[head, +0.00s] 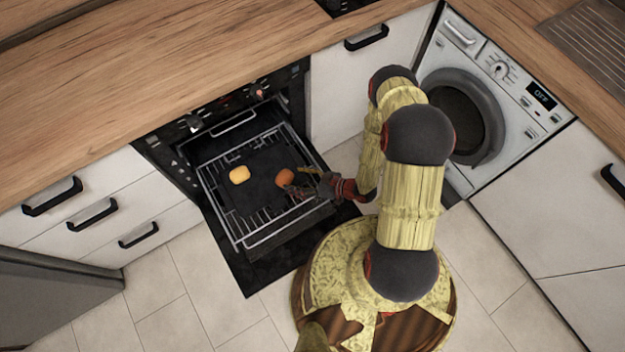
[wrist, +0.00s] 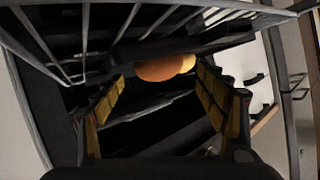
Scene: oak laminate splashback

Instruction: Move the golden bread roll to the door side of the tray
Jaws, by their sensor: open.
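Two rounded pieces lie on the dark tray (head: 255,199) in the open oven. The yellow-gold bread roll (head: 239,174) is on the left, and an orange piece (head: 284,177) is to its right. My gripper (head: 299,188) reaches in from the right, low beside the orange piece. In the wrist view the open fingers (wrist: 160,80) stand either side of the orange piece (wrist: 158,69). The gold roll (wrist: 189,64) shows partly behind it, toward the right finger. I cannot tell whether a finger touches the orange piece.
The wire rack (head: 222,219) surrounds the tray, and its bars run close above the fingers in the wrist view. The oven door (head: 246,280) hangs open below. Drawers (head: 115,205) flank the oven on the left. A washing machine (head: 497,100) stands at right.

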